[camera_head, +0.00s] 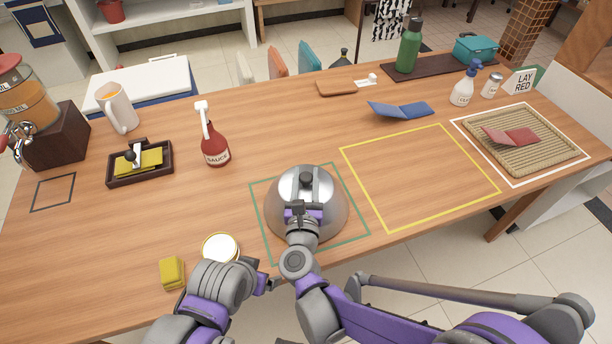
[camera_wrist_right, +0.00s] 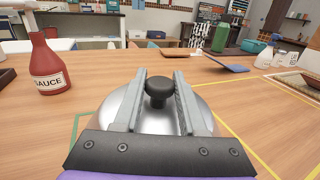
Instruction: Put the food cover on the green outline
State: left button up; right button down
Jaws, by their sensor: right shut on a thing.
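The food cover is a shiny steel dome (camera_head: 334,200) with a black knob (camera_head: 306,178). In the head view it lies over the middle of the green outline (camera_head: 262,235), whose corners show around it. The dome hides part of the outline's far edge. I cannot tell whether its rim touches the table. My right gripper (camera_head: 299,208) is shut on the cover at its knob; in the right wrist view the fingers flank the knob (camera_wrist_right: 158,88) above the dome (camera_wrist_right: 150,120). My left gripper (camera_head: 264,284) is low at the table's front edge, its fingers unclear.
A red sauce bottle (camera_head: 215,148) stands behind and left of the cover. A white-topped round container (camera_head: 220,247) and a yellow block (camera_head: 171,272) are at front left. The yellow outline (camera_head: 350,170) to the right encloses bare table. A woven mat (camera_head: 548,150) lies farther right.

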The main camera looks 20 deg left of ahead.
pick_arm(q)
jog(key=shift+f+b, duration=0.45)
jog(key=shift+f, duration=0.1)
pick_arm(e)
jog(key=shift+f, duration=0.55)
jog(key=shift+c, duration=1.9)
grip_release()
jog(key=v, duration=1)
jog(key=shift+s, duration=0.4)
jog(key=shift+d+r, duration=0.1)
